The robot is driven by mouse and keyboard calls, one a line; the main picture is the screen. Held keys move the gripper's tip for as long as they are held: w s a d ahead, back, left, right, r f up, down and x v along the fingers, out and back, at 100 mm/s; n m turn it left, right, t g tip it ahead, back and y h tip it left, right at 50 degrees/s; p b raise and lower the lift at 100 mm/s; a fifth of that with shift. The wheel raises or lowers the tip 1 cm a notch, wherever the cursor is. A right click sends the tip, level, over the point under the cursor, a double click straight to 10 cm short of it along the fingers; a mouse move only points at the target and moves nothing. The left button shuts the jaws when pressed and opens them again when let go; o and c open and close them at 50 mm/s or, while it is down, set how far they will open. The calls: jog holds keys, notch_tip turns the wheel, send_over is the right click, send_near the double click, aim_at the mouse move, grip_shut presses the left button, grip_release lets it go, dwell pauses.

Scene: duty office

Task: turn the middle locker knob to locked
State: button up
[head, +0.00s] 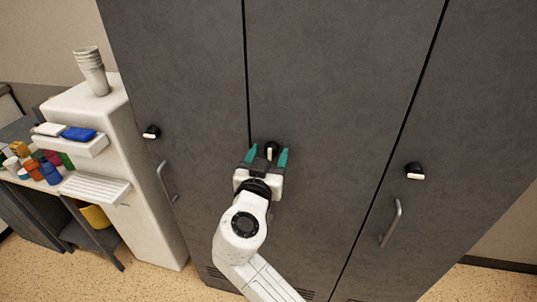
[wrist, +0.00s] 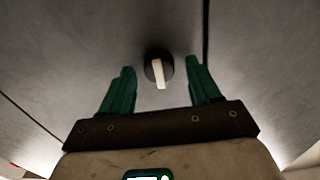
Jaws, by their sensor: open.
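The middle locker knob (head: 272,149) is black with a pale pointer bar, on the middle grey locker door (head: 320,90). In the wrist view the knob (wrist: 159,68) shows just beyond the gripper, between the lines of the two fingers. Its pale bar stands close to upright there, leaning slightly. My gripper (head: 267,157) has green fingers, open, one on each side of the knob. In the wrist view my gripper (wrist: 158,75) is empty, and the fingers do not visibly touch the knob.
The left locker has a knob (head: 152,132) and handle (head: 167,181). The right locker has a knob (head: 413,170) and handle (head: 390,223). A white dispenser (head: 150,190) with stacked cups (head: 91,71) stands at left, beside a desk with colourful items. Speckled floor shows below.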

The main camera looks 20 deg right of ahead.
jog(key=c, duration=1)
jog(key=shift+c, duration=0.2)
jog(key=shift+n, duration=0.3)
jog(key=n+b, duration=0.1)
jog(key=n, duration=0.2)
jog(key=shift+a+n, duration=0.1)
jog(key=shift+n, duration=0.2)
jog(key=n, duration=0.4)
jog(key=shift+n, duration=0.3)
jog(key=n+p, duration=0.2)
jog(key=n, duration=0.3)
jog(key=shift+w, duration=0.1)
jog(key=shift+a+f+n+p, duration=0.15)
jog(key=shift+n+p, duration=0.6)
jog(key=shift+n, duration=1.35)
